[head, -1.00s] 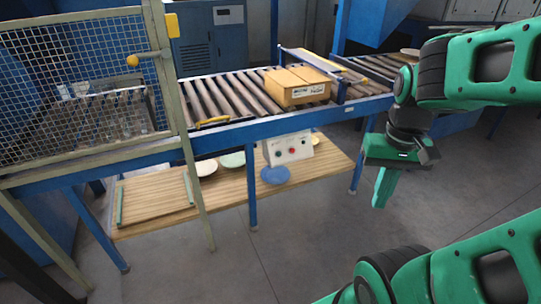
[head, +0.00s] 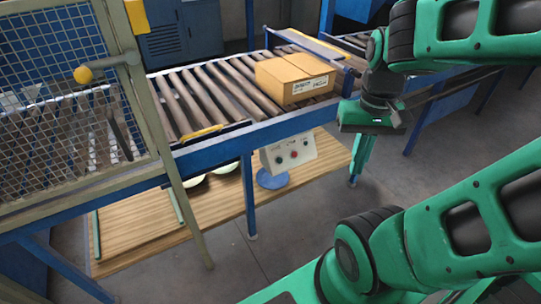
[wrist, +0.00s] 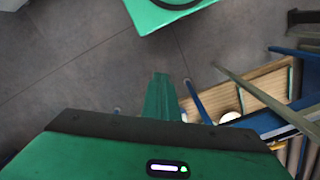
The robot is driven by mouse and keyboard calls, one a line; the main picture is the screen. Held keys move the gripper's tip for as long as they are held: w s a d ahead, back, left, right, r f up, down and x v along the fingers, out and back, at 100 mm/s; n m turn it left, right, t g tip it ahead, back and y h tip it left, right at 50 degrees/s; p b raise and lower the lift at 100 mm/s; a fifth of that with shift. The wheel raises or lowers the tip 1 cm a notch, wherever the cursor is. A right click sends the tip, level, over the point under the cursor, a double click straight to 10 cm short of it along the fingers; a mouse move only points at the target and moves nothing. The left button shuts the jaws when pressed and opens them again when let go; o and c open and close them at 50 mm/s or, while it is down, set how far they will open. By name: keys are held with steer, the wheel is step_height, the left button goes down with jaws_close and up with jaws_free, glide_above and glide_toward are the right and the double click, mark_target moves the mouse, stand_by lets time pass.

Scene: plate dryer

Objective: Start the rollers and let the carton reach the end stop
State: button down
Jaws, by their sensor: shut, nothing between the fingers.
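The carton (head: 296,78), a tan box with labels, sits on the roller conveyor (head: 213,97), close to a blue crossbar at its right. Whether the crossbar is the end stop, I cannot tell.
A mesh guard (head: 55,95) with a yellow knob stands at the left. A wooden shelf (head: 220,222) with plates and a blue disc (head: 272,179) lies below the conveyor. Blue legs (head: 249,195) stand at the front. The floor before it is clear.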

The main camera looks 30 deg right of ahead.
steer(key=shift+w+d, duration=0.25)
steer(key=shift+w, duration=0.1)
steer(key=w+d+f+m+t+y, duration=0.1)
steer(key=w+f+t+y, duration=0.4)
steer(key=w+f, duration=0.9)
steer(key=w+f+m+t+y, duration=0.1)
steer(key=w+f+t+y, duration=0.2)
steer(key=w+f+y, duration=0.75)
steer(key=w+d+f+m+t+h, duration=0.4)
steer(key=d+f+m+t+h, duration=0.1)
steer(key=f+t, duration=0.3)
steer(key=shift+w+d+m+t+h, duration=0.3)
steer(key=shift+w+d+t+h, duration=0.1)
steer(key=shift+t+h, duration=0.15)
